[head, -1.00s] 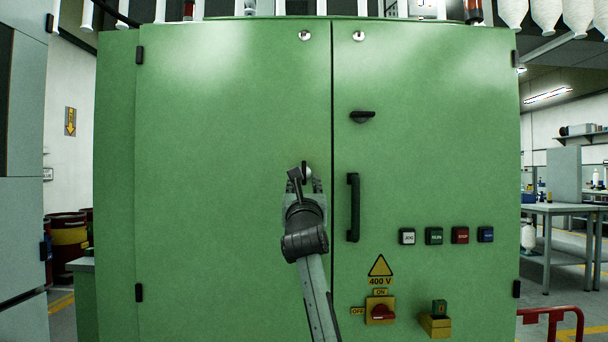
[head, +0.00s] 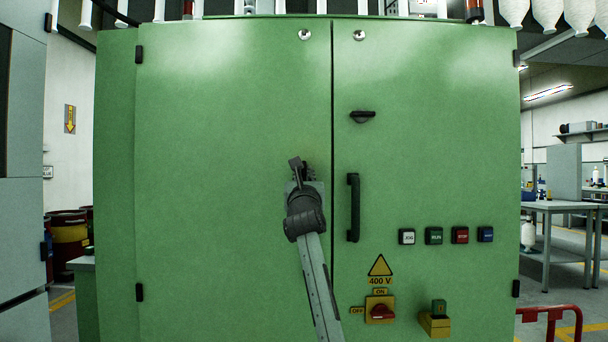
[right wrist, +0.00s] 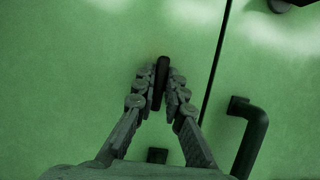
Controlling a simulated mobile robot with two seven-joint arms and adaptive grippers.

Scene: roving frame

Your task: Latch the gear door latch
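A tall green cabinet has a left door (head: 220,120) and a right door (head: 430,170) that meet at a vertical seam. A small black latch handle (right wrist: 161,78) on the left door stands roughly upright near the seam. My right gripper (head: 304,172) reaches it from below and hides most of it in the head view. In the right wrist view, the fingers of my right gripper (right wrist: 160,92) are closed on both sides of the latch handle. A second black latch handle (head: 362,116) on the right door lies nearly level. My left gripper is not in view.
A black pull handle (head: 353,207) stands just right of the seam. Push buttons (head: 434,236), a red rotary switch (head: 380,311) and a yellow box (head: 435,325) project from the right door. A red rail (head: 550,312) stands at the lower right.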

